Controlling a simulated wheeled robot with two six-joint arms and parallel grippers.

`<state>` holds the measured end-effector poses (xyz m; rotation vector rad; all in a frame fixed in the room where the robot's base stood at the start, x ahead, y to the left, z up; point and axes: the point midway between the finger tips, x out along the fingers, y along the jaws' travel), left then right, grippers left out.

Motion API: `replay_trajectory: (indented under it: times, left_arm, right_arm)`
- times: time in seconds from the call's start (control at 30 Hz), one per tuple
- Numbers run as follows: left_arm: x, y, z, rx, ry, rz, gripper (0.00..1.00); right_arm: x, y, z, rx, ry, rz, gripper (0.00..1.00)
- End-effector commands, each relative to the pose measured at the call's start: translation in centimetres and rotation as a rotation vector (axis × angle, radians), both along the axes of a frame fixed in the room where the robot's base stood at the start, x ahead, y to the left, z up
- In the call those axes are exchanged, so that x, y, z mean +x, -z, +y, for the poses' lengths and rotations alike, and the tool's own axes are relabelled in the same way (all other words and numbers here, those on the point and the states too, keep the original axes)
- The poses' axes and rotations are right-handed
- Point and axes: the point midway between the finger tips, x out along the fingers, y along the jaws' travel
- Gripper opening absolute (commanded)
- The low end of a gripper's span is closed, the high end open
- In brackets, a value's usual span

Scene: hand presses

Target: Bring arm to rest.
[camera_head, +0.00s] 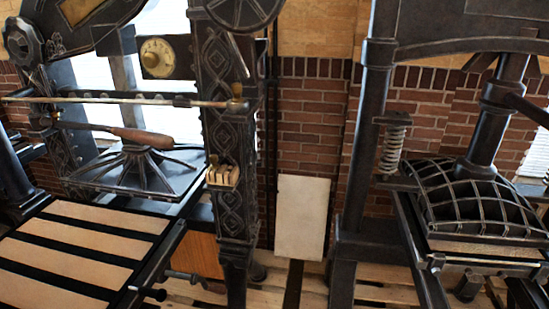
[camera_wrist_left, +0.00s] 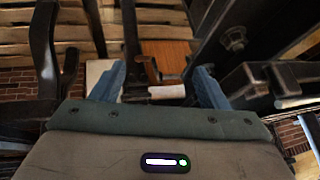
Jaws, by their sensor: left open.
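My left gripper (camera_wrist_left: 158,78) shows in the left wrist view. Its two blue fingers are spread apart, with nothing held between them. Beyond the fingers are a dark metal frame and an orange-brown wooden panel (camera_wrist_left: 168,55), with a pale block (camera_wrist_left: 167,91) in the gap, apart from the fingers as far as I can tell. Neither gripper nor arm shows in the head view, so I cannot place the left gripper there. My right gripper is not in view.
A dark ornate press (camera_head: 226,120) with a wooden-handled lever (camera_head: 140,136) stands at the left, its slatted bed (camera_head: 60,250) in front. A second press (camera_head: 480,205) stands at the right. Between them, a white board (camera_head: 302,217) leans against the brick wall (camera_head: 305,110).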

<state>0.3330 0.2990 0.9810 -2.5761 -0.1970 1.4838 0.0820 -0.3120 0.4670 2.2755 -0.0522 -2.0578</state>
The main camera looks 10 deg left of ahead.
Motion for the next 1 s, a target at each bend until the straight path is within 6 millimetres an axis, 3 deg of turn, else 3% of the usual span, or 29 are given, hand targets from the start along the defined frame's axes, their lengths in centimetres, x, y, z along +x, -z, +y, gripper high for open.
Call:
replay_trajectory:
  times: [0.23,0.57,0.77,1.0]
  left_arm:
    - [-6.9,2.1,-3.1,-0.111,0.072,0.23,0.68]
    - [-4.2,12.7,-2.1,-0.106,0.055,0.248,0.68]
    - [-3.8,22.0,-1.3,-0.108,0.044,0.276,0.68]
    - [-6.3,37.1,-0.1,-0.113,0.028,0.323,0.68]
  right_arm:
    - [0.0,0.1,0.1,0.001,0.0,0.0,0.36]
    - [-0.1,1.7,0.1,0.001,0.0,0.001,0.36]
    - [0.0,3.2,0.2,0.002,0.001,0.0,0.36]
    - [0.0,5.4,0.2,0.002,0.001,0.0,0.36]
